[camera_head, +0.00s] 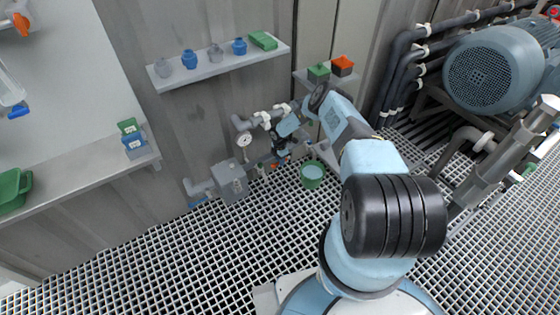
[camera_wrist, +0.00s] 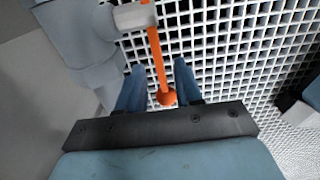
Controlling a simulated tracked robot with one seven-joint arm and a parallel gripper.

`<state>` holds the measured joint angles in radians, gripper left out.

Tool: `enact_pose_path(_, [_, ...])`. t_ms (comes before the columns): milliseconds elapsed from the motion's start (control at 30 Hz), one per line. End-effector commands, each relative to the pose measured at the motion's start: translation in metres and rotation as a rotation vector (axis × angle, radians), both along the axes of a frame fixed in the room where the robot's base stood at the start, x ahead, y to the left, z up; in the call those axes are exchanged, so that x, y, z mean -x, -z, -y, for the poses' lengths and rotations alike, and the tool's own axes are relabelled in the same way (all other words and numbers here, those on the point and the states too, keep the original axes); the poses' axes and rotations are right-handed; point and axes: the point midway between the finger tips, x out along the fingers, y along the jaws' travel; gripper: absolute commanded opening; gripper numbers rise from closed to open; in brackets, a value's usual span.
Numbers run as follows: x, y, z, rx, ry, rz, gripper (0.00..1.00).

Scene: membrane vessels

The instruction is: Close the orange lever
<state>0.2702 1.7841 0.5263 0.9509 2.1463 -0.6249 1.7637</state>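The orange lever (camera_wrist: 157,62) is a thin rod with a round knob (camera_wrist: 167,98) at its near end. In the wrist view it runs from the top centre down between the fingers of my gripper (camera_wrist: 160,68). The gripper is open, with one finger on each side of the lever and a visible gap to each. The knob lies close to the gripper's dark palm bar. A grey pipe fitting (camera_wrist: 132,17) is beside the lever's upper part. In the head view my gripper (camera_head: 281,156) is small among the pipework, and the lever is hard to make out there.
Grey piping with a gauge (camera_head: 243,140) and a grey box (camera_head: 231,180) stands against the wall. A green bucket (camera_head: 312,183) is on the grating right of it. A wall shelf (camera_head: 222,68) holds small vessels above. A large motor (camera_head: 495,75) is at right. The grating (camera_head: 200,265) in front is clear.

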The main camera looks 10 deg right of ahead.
Motion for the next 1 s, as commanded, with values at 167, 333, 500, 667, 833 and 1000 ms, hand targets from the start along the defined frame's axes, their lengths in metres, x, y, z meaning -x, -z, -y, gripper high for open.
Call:
enact_pose_path(167, [0.0002,0.0031,-0.0002,0.0,-0.001,0.0,0.35])
enact_pose_path(333, [0.0001,0.0029,-0.0004,0.0,-0.001,0.0,0.35])
enact_pose_path(500, [0.0001,0.0027,-0.0006,0.0,-0.002,0.0,0.19])
enact_pose_path(667, [0.0,0.0027,-0.0009,0.0,-0.002,0.0,0.04])
enact_pose_path(833, [-0.0002,0.0025,-0.0013,0.0,-0.002,0.001,0.0])
enact_pose_path(1000, [-0.0006,0.0023,-0.0018,-0.001,-0.003,0.002,0.0])
